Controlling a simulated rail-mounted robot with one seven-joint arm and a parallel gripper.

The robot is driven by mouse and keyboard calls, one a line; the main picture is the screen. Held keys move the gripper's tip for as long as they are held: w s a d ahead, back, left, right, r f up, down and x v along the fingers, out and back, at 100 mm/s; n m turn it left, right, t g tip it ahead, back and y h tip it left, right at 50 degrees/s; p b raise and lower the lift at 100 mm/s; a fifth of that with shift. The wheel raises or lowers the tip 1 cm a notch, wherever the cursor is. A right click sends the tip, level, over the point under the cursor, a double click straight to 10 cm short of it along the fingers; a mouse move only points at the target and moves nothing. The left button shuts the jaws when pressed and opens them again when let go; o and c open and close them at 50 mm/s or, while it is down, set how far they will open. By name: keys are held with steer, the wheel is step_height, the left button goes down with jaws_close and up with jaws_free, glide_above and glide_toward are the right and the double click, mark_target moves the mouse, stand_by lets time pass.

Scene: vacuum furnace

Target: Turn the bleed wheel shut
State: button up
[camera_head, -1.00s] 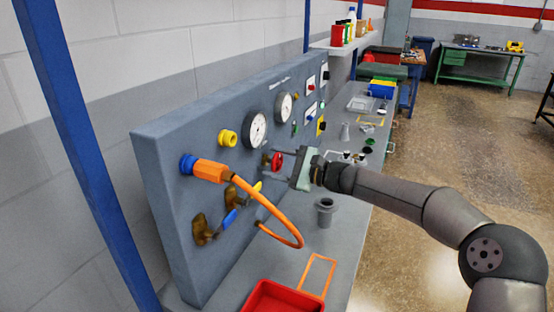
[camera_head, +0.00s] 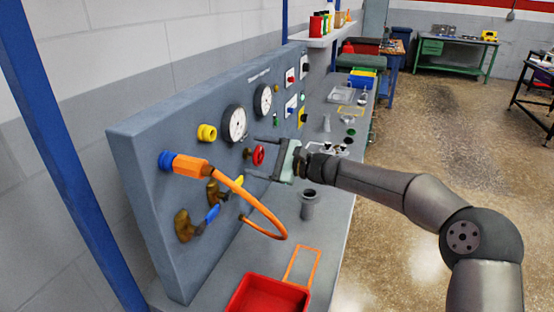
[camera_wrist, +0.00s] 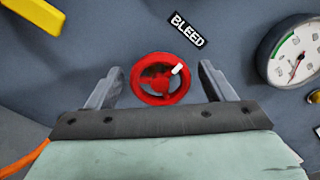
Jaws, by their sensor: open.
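The red bleed wheel (camera_head: 258,155) sits on the front of the grey-blue panel. In the wrist view the wheel (camera_wrist: 160,79) shows its round rim, a white mark at its upper right, and a "BLEED" label (camera_wrist: 188,30) above it. My gripper (camera_head: 262,158) is open, reaching toward the panel from the right. In the wrist view its two fingers (camera_wrist: 159,80) stand apart, one on each side of the wheel, with a visible gap to the rim on both sides. I cannot tell how deep the fingertips reach past the wheel.
An orange hose (camera_head: 262,200) loops out of the panel below and left of the gripper. Two gauges (camera_head: 234,124) are above the wheel. A grey cylindrical holder (camera_head: 308,205) stands on the bench under my arm. A red tray (camera_head: 268,294) is at the front.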

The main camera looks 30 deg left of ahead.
steer(key=b+v, duration=0.2)
steer(key=v, duration=1.5)
steer(key=shift+b, duration=0.3)
steer(key=s+d+f+n+t+h+p, duration=0.1)
steer(key=s+d+f+n+h, duration=0.3)
steer(key=s+d+f+h, duration=0.5)
steer(key=s+d+f+n+t+h, duration=0.1)
steer(key=s+d+h, duration=0.1)
steer(key=s+d, duration=0.4)
steer(key=s+d+f+n+t+h+p, duration=0.1)
steer(key=s+d+h, duration=0.2)
steer(key=s+d, duration=0.4)
steer(key=s+d+f+n+t+h, duration=0.1)
steer(key=s+d+h, duration=0.2)
steer(key=d, duration=1.4)
steer(key=s, duration=0.3)
steer(key=shift+s+d+p, duration=0.3)
steer(key=shift+d+p, duration=0.05)
steer(key=shift+d, duration=0.05)
